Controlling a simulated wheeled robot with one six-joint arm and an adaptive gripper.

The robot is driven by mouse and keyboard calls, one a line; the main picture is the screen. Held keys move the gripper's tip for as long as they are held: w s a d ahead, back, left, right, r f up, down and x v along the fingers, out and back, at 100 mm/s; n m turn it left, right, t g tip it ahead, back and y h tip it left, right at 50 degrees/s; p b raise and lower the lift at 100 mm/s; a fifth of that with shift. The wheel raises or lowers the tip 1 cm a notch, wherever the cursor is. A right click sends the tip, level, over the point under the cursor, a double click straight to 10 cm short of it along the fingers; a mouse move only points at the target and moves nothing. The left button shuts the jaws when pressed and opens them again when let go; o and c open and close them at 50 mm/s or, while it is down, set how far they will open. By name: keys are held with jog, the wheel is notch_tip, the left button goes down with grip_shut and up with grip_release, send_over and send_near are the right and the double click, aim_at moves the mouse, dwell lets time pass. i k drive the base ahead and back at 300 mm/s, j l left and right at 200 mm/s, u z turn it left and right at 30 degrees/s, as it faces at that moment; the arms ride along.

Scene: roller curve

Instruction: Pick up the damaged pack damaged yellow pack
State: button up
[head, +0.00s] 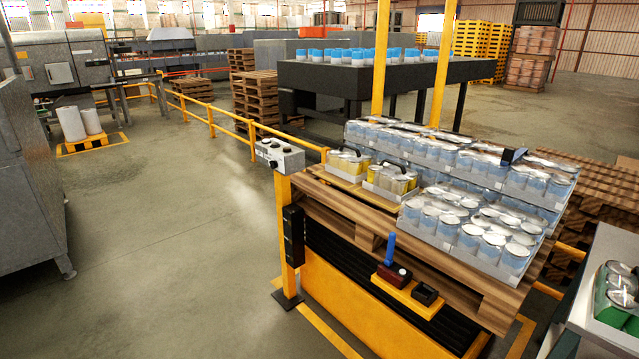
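Two small packs of yellow cans in pale trays sit at the left part of a loaded wooden pallet. One yellow pack (348,163) is farther back on a tan sheet (337,179). The other yellow pack (391,181) is just in front and to its right, close to the blue-white packs. Both look upright. They are too small for me to tell which one is damaged. My gripper is not in view.
Stacked blue-white can packs (483,237) fill the pallet's (345,207) right side. A yellow post with a grey button box (280,155) stands at its left corner. A yellow shelf (408,296) holds small devices in front. A green pack (617,300) lies lower right. Floor at left is clear.

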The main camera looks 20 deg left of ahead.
aim_at(390, 180)
jog(key=u, duration=0.25)
jog(key=i+j+z, duration=0.3)
jog(key=i+j, duration=0.15)
jog(key=j, duration=0.2)
jog(key=i+j+z, duration=0.2)
jog(key=j, duration=0.15)
jog(key=i+j+z, duration=0.15)
jog(key=j, duration=0.2)
